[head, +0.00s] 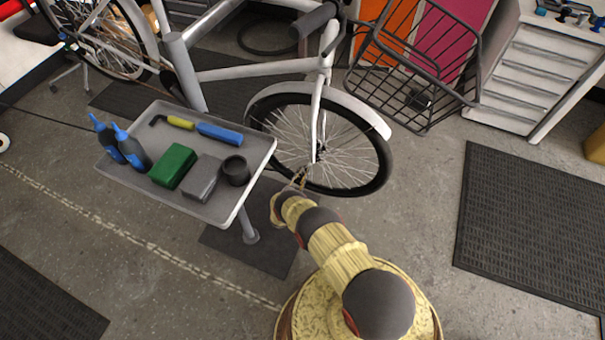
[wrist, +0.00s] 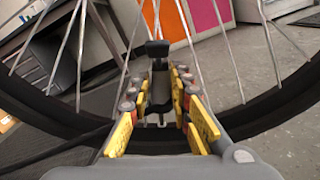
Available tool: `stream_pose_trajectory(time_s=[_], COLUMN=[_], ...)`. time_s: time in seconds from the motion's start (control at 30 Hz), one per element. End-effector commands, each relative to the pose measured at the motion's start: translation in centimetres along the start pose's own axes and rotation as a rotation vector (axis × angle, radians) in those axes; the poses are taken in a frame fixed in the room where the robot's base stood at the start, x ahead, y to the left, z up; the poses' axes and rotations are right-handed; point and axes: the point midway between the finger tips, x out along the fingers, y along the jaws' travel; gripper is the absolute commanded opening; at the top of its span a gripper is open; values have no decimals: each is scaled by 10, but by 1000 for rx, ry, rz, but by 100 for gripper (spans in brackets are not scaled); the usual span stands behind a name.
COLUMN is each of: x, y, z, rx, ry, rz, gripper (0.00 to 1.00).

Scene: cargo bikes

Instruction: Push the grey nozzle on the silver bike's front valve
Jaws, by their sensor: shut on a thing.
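The silver bike (head: 270,68) stands with its front wheel (head: 376,172) over the floor, right of a small tray table. My gripper (head: 299,181) is low at the near side of this wheel, by the spokes. In the wrist view my gripper (wrist: 160,98) has its yellow-padded fingers closed on the dark grey nozzle (wrist: 158,78). The nozzle's black head points up among the spokes, just inside the black tyre (wrist: 268,118) and rim. I cannot make out the front valve, or whether the nozzle touches it.
The tray (head: 215,212) holds blue-capped bottles (head: 133,150), a green box (head: 173,166), a grey box (head: 202,178), a dark cup (head: 236,171) and tools. A wire basket (head: 420,70) hangs at the bike's front. A dark hose (wrist: 55,153) runs left in the wrist view.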

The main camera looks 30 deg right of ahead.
Motion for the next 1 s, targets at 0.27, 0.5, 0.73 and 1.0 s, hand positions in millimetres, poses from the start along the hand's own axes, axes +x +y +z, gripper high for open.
stream_pose_trajectory(time_s=[0.27,0.5,0.73,1.0], x=[0,0,0,0], y=[0,0,0,0], z=[0,0,0,0], rx=[1,0,0,0], ry=[0,0,0,1], rz=[0,0,0,0], gripper=[23,37,41,45])
